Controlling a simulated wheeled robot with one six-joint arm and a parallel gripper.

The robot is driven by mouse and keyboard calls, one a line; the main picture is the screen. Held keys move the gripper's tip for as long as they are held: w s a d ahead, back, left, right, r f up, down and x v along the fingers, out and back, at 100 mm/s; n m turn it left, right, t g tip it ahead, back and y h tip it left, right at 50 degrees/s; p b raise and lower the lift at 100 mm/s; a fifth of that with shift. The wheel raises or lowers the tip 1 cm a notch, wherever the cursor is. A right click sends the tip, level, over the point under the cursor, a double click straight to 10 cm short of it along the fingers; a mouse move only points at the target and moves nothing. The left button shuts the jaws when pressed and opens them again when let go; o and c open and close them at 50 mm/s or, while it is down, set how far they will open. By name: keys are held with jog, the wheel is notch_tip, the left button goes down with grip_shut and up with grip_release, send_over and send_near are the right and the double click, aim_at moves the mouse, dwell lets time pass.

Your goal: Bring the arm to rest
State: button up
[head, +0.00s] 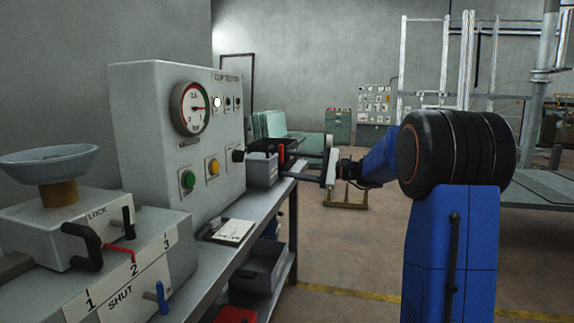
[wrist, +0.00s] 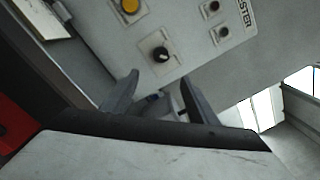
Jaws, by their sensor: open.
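My gripper (head: 288,165) is at the end of my blue and black arm, stretched out to the left over the far end of the bench. Its two fingers are apart with nothing seen between them. In the wrist view my gripper (wrist: 158,96) points toward the face of the grey tester cabinet (wrist: 190,50), near its black knob (wrist: 161,54). The same cabinet (head: 150,125) stands left of my gripper in the head view, with a gauge and green and yellow buttons. I cannot tell whether the fingers touch anything.
A grey bin (head: 262,172) sits on the bench (head: 245,207) by my fingertips. A notepad (head: 230,231) lies nearer. At the near left is a lever box (head: 150,262) marked 1, 2, 3, with a bowl (head: 48,163) above. Open floor (head: 345,250) lies between bench and arm.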

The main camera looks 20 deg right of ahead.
dwell(0.4)
jog(key=s+a+f+n+g+h, duration=0.2)
jog(key=s+a+f, duration=0.25)
jog(key=s, duration=0.35)
jog(key=s+a+f+n+g+h, duration=0.2)
jog(key=s+a+f+n, duration=0.1)
jog(key=s+a, duration=0.4)
jog(key=s+a+f+n+g+h, duration=0.2)
jog(key=s+a+f+g, duration=0.15)
jog(key=s, duration=0.55)
jog(key=s+d+f+n+h, duration=0.2)
jog(key=s+f+h, duration=0.1)
jog(key=s, duration=0.4)
jog(key=s+d+f+n+t+h, duration=0.1)
jog(key=s+d+f+n+h, duration=0.2)
jog(key=s+f, duration=0.3)
jog(key=s+d+f+n+h, duration=0.2)
jog(key=s+f+n+h, duration=0.1)
jog(key=s, duration=0.6)
jog(key=shift+s+d+f, duration=0.3)
jog(key=shift+d+f, duration=0.05)
jog(key=shift+f, duration=0.3)
jog(key=shift+c, duration=0.3)
